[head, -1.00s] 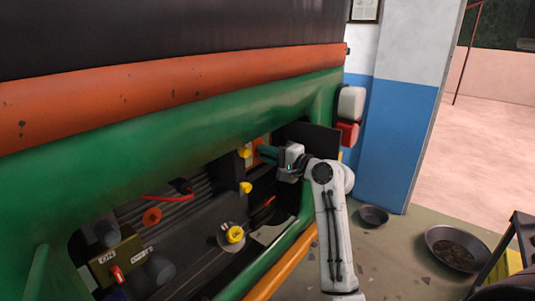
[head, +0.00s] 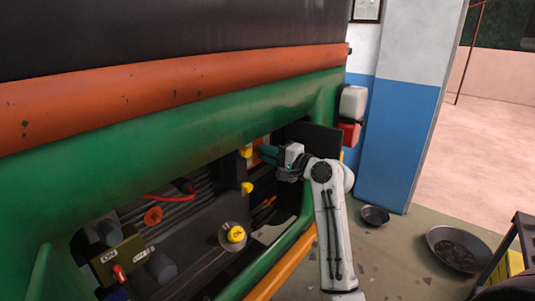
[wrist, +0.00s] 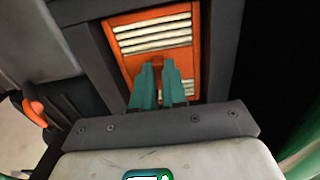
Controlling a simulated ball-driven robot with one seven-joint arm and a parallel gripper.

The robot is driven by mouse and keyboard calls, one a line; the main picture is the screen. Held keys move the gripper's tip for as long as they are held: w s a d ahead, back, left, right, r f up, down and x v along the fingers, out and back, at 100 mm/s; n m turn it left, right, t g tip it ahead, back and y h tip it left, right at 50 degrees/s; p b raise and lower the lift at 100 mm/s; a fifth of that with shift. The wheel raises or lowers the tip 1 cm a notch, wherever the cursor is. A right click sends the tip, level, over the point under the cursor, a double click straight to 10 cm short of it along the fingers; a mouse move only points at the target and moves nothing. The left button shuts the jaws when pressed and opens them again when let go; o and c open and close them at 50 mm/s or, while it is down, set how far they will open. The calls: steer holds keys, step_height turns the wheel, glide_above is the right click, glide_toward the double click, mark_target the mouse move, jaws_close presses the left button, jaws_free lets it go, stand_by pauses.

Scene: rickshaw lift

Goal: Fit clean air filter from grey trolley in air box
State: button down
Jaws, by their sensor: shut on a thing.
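The air filter (wrist: 152,38), an orange frame with cream pleats, fills the opening of a dark frame that appears to be the air box (wrist: 90,52) in the wrist view. Whether it is fully seated I cannot tell. My gripper (wrist: 158,70) has its teal fingers shut on the filter's small orange tab, and they cover part of its face. In the head view my gripper (head: 264,152) reaches into the green vehicle's bay, with only a sliver of orange filter (head: 255,157) showing. The grey trolley is not clearly in view.
A dark panel (head: 318,137) stands open behind my gripper. The green body edge (head: 306,205) and orange rail (head: 282,263) border the bay. Pans (head: 458,249) lie on the floor; a dark stand (head: 524,235) is at right.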

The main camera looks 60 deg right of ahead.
steer(key=c, duration=1.1)
jaws_free()
steer(key=shift+c, duration=0.7)
steer(key=shift+s, duration=0.1)
steer(key=p+v, duration=0.1)
steer(key=v, duration=0.7)
steer(key=shift+p, duration=0.35)
steer(key=p+v, duration=0.1)
steer(key=v, duration=1)
steer(key=shift+p, duration=0.4)
steer(key=shift+a, duration=0.1)
